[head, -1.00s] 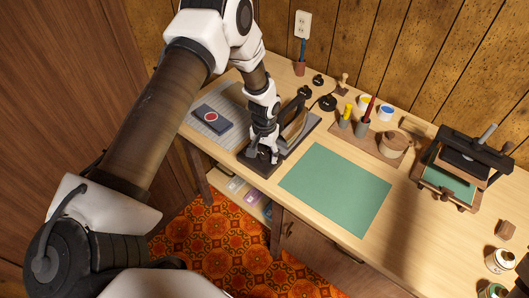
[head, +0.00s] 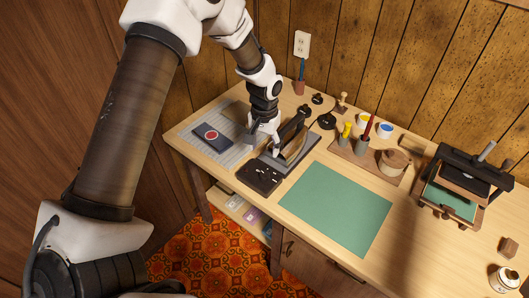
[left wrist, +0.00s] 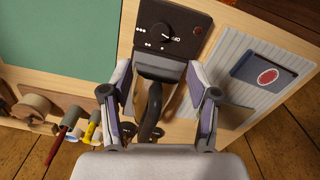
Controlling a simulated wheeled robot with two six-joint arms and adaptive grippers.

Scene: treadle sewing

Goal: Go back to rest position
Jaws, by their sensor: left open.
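My left gripper (head: 265,141) is open, over the left part of the bench, just left of the upright dark iron (head: 295,142) in the head view. In the left wrist view the gripper (left wrist: 158,95) has its fingers spread, with the iron's dark handle (left wrist: 153,112) showing between them. No contact is visible, and I cannot tell the exact height gap. A dark control plate with a dial (head: 260,178) lies in front of the iron; it also shows in the left wrist view (left wrist: 182,28). My right gripper is not in view.
A grey ribbed mat (head: 190,140) holds a dark blue pad with a red disc (head: 212,136). A green mat (head: 335,208) lies clear to the right. Behind it are a wooden tray with pots (head: 365,160) and a black press (head: 470,172). Wood panelling stands behind the bench.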

